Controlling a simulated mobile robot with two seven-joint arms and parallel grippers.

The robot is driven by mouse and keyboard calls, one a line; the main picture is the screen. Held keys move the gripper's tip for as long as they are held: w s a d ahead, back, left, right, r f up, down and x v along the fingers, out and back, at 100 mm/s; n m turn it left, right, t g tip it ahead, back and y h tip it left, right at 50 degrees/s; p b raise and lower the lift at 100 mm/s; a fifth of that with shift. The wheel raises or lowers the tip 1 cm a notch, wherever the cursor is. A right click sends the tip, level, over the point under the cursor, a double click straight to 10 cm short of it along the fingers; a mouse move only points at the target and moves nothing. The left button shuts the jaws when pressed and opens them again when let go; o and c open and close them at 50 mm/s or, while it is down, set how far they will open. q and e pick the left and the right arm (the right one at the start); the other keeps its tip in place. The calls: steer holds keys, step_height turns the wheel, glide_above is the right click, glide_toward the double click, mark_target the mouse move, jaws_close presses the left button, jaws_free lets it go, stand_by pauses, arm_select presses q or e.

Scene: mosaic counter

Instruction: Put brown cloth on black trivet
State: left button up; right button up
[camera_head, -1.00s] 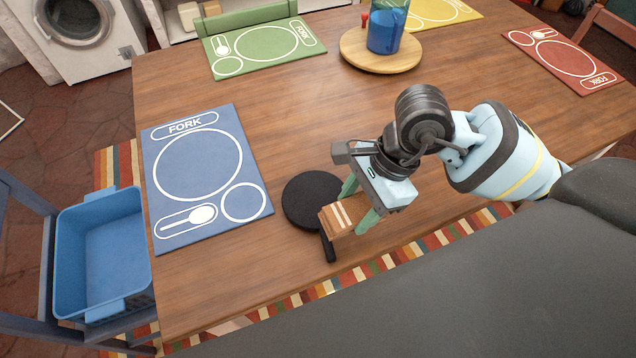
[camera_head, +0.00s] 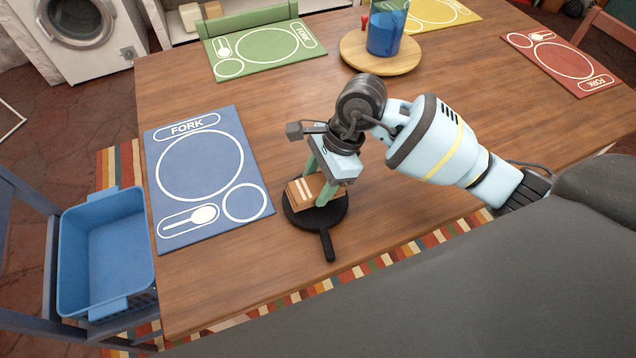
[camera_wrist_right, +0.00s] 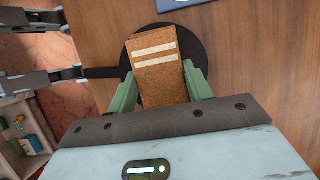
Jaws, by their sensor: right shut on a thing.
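The brown cloth (camera_head: 304,191) is a folded brown block with pale stripes. My right gripper (camera_head: 318,189) is shut on it, with its green fingers on either side. The black trivet (camera_head: 322,220) is a round black disc with a handle, lying on the table. The cloth is over the disc in the head view; whether it touches the disc, I cannot tell. The right wrist view shows the cloth (camera_wrist_right: 158,72) between the two fingers, with the trivet (camera_wrist_right: 194,44) behind it. My left gripper is not clearly in the head view.
A blue placemat (camera_head: 205,175) lies left of the trivet. A round wooden board (camera_head: 381,55) with a blue pitcher (camera_head: 385,32) stands toward the back. A blue basket (camera_head: 106,255) is beside the table at left. Bare table surrounds the trivet's right side.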

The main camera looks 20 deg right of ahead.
steer(key=shift+f, duration=0.75)
steer(key=shift+f, duration=0.1)
steer(key=shift+f, duration=0.1)
steer(key=o, duration=0.9)
steer(key=shift+o, duration=0.2)
steer(key=shift+r, duration=0.35)
steer(key=v, duration=1.1)
steer(key=shift+d+r, duration=0.3)
